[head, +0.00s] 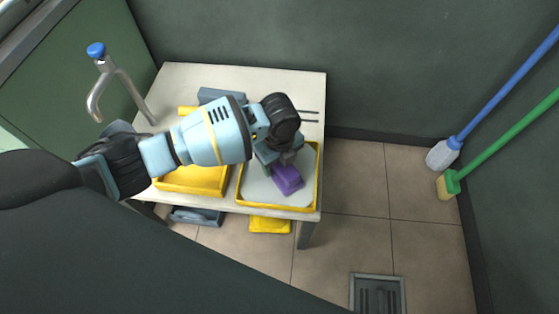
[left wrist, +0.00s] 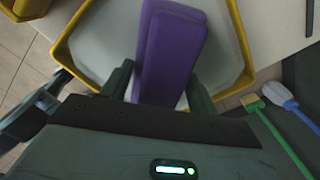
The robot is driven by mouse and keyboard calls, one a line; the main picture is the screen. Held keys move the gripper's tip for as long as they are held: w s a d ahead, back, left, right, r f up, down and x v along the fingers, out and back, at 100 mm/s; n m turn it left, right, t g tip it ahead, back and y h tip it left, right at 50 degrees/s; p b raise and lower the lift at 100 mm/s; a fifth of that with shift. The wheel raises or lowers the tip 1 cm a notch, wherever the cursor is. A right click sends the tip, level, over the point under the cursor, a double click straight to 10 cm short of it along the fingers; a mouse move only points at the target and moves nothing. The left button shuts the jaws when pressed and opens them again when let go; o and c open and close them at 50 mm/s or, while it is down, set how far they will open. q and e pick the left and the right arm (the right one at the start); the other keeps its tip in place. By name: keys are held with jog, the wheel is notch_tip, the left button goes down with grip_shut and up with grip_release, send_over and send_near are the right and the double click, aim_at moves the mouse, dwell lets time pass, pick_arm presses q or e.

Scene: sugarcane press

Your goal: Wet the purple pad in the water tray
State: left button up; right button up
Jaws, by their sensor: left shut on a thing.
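The purple pad (head: 288,180) is in my left gripper (head: 279,161). It is a block with a stepped shape, and it also shows in the left wrist view (left wrist: 171,50) between the two fingers. My left gripper is shut on it and points down. The pad is over the right-hand tray (head: 318,170), which has a yellow rim and a pale grey inside. The rim also shows in the left wrist view (left wrist: 240,38). I cannot tell whether the pad touches the tray's inside, or whether the pale surface is water. My right gripper is not in view.
A second yellow tray (head: 190,181) stands to the left on the pale table (head: 180,75), partly under my arm. A metal tap (head: 123,84) with a blue top stands at left. A blue brush (head: 444,152) and a green brush (head: 449,184) lean at the right wall.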

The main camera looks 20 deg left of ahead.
pick_arm(q)
jog(key=shift+f, duration=0.35)
dwell(0.3)
jog(key=shift+f, duration=0.1)
dwell(0.6)
dwell(0.5)
jog(key=shift+f, duration=0.1)
dwell(0.3)
jog(key=shift+s, duration=0.1)
dwell(0.4)
